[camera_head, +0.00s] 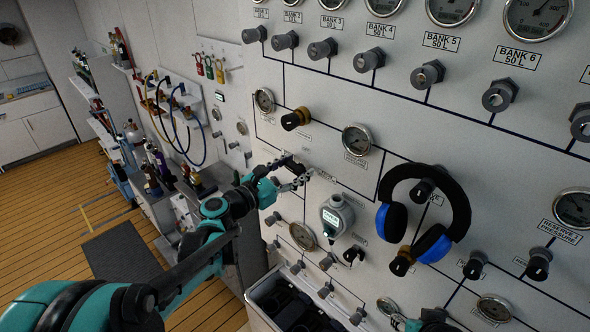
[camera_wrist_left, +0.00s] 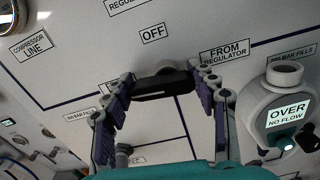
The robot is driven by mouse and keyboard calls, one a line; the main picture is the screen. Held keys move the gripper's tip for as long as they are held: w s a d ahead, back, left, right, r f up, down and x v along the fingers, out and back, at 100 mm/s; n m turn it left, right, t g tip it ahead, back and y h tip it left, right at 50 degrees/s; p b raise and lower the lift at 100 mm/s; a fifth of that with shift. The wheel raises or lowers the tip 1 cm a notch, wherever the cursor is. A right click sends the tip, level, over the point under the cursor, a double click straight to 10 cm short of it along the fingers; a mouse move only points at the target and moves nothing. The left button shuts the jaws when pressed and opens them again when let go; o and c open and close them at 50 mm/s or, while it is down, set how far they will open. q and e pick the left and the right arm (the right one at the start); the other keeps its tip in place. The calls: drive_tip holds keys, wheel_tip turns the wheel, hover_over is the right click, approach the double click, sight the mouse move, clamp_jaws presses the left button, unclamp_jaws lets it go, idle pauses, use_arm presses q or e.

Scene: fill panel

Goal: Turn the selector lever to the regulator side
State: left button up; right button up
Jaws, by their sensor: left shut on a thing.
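The selector lever (camera_wrist_left: 165,85) is a black bar on a round hub on the panel. In the left wrist view it lies roughly crosswise between the fingers of my left gripper (camera_wrist_left: 163,100), which is shut on it. The OFF label (camera_wrist_left: 154,33) is above the lever, and the FROM REGULATOR label (camera_wrist_left: 223,53) is to its upper right. Another label at its left is partly hidden by a finger. In the head view my left gripper (camera_head: 297,177) is at the panel, and its fingers hide much of the lever. A teal and black part, perhaps my right gripper (camera_head: 412,324), shows at the bottom edge.
A grey flow meter (camera_head: 336,216) reading OVER NO FLOW is mounted close to the right of my left gripper. Blue and black ear defenders (camera_head: 437,215) hang further right. Several gauges and knobs stick out around. An open bin (camera_head: 262,292) stands below the panel.

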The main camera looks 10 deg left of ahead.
use_arm(q)
drive_tip(key=m+b, duration=0.1)
drive_tip(key=m, duration=0.2)
drive_tip(key=m+b, duration=0.1)
drive_tip(key=m, duration=0.4)
drive_tip(key=shift+s+d+r+b, duration=0.1)
drive_tip(key=shift+d+r+b, duration=0.05)
drive_tip(key=shift+b, duration=0.2)
drive_tip(key=m+b, duration=0.1)
drive_tip(key=m, duration=0.3)
drive_tip(key=shift+s+d, duration=0.1)
drive_tip(key=shift+d, duration=0.05)
drive_tip(key=m+b, duration=0.1)
drive_tip(key=m, duration=0.4)
drive_tip(key=shift+s+d, duration=0.1)
drive_tip(key=m+b, duration=0.1)
drive_tip(key=m, duration=0.3)
drive_tip(key=shift+d+m, duration=0.15)
drive_tip(key=shift+m, duration=0.15)
drive_tip(key=m, duration=0.4)
drive_tip(key=shift+s+d+b, duration=0.1)
drive_tip(key=shift+s+b, duration=0.05)
drive_tip(key=shift+b, duration=0.2)
drive_tip(key=m, duration=0.5)
drive_tip(key=shift+f+b, duration=0.3)
drive_tip(key=shift+f+m, duration=0.15)
drive_tip(key=shift+m, duration=1.85)
drive_tip(key=shift+b, duration=0.3)
